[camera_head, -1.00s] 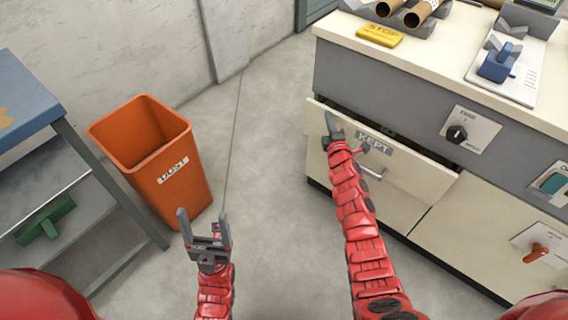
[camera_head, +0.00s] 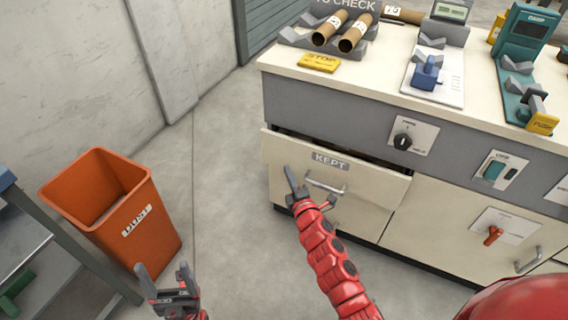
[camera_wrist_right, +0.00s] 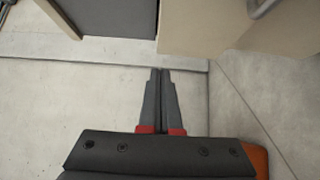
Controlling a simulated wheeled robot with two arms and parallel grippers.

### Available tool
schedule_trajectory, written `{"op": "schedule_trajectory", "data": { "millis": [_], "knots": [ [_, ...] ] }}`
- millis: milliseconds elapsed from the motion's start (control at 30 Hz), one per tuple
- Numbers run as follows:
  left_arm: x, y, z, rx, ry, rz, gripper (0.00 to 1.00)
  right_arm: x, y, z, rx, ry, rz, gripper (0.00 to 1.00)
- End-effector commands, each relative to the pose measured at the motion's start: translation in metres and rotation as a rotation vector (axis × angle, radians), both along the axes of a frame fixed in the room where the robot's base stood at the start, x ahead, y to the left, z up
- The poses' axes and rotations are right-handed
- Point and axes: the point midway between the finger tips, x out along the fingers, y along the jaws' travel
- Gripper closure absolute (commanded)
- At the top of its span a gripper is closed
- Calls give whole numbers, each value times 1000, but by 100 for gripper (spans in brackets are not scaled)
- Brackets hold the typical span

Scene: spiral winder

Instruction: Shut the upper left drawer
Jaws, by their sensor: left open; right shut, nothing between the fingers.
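The upper left drawer (camera_head: 280,155), labelled KEPT, stands partly open at the left end of the cabinet, with a dark gap above its front panel. Its metal handle (camera_head: 326,187) is below the label. My right gripper (camera_head: 291,180) is shut and empty, in front of the drawer panel just left of the handle; I cannot tell whether it touches. In the right wrist view the fingers (camera_wrist_right: 159,76) are together with nothing between them, above the floor. My left gripper (camera_head: 165,275) is open and empty, low over the floor by the orange bin.
The orange bin (camera_head: 150,235) stands left of the cabinet, with clear floor between. The cabinet top (camera_head: 385,85) holds cardboard tubes (camera_head: 352,35), a yellow STOP block (camera_head: 318,63) and several devices. A knob (camera_head: 403,141) and switches are on the cabinet front. A grey shelf (camera_head: 60,270) is at the far left.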

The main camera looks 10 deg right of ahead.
Motion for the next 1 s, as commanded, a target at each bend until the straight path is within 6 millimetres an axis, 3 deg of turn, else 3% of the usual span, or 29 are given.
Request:
{"op": "schedule_trajectory", "data": {
  "millis": [233,333,433,500,600,667,800,1000],
  "knots": [
    [0,0,1,0,0,0,22,-10,-1,-1,-7,3,-1,100],
    [0,0,3,0,0,0,22,-16,-1,-16,-82,45,-19,100],
    [0,0,8,0,0,0,22,-31,-10,-48,-282,143,-73,100],
    [0,0,12,0,0,0,22,-50,-26,-73,-493,226,-130,100],
    [0,0,17,0,0,0,22,-79,-59,-85,-826,312,-228,100],
    [0,0,20,0,0,0,22,-95,-79,-78,-1010,343,-296,100],
    [0,0,26,0,0,0,22,-125,-115,-45,-1342,374,-455,100],
    [0,0,28,0,0,0,22,-148,-134,-6,-1541,377,-596,100]
  ]
}}
